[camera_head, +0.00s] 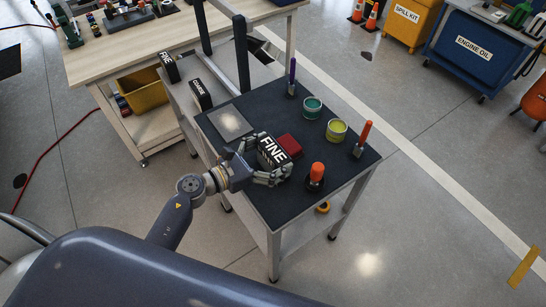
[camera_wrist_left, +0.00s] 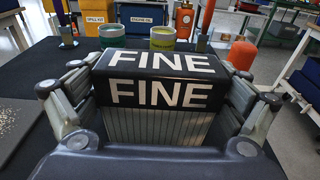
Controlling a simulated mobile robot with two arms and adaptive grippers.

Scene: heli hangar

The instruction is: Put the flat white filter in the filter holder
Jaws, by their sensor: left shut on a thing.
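My left gripper (camera_head: 272,158) is shut on a black-topped block marked FINE (camera_head: 273,151), over the dark cart top. In the left wrist view the gripper's fingers (camera_wrist_left: 158,115) flank this block (camera_wrist_left: 160,92), which has a grey pleated side below its black label band. I cannot tell whether the block touches the cart top. A flat pale square (camera_head: 230,124) lies on the cart to the left of the gripper. Two black blocks, one marked FINE (camera_head: 168,67) and one marked COARSE (camera_head: 201,95), stand farther back. No part is clearly recognisable as the filter holder. My right gripper is not in view.
The cart top (camera_head: 262,204) also bears a red block (camera_head: 290,145), a green tin (camera_head: 312,107), a yellow tin (camera_head: 337,130), an orange-capped bottle (camera_head: 317,175) and an orange-handled tool (camera_head: 363,138). Dark uprights (camera_head: 242,55) rise at the back. The cart's front left is clear.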

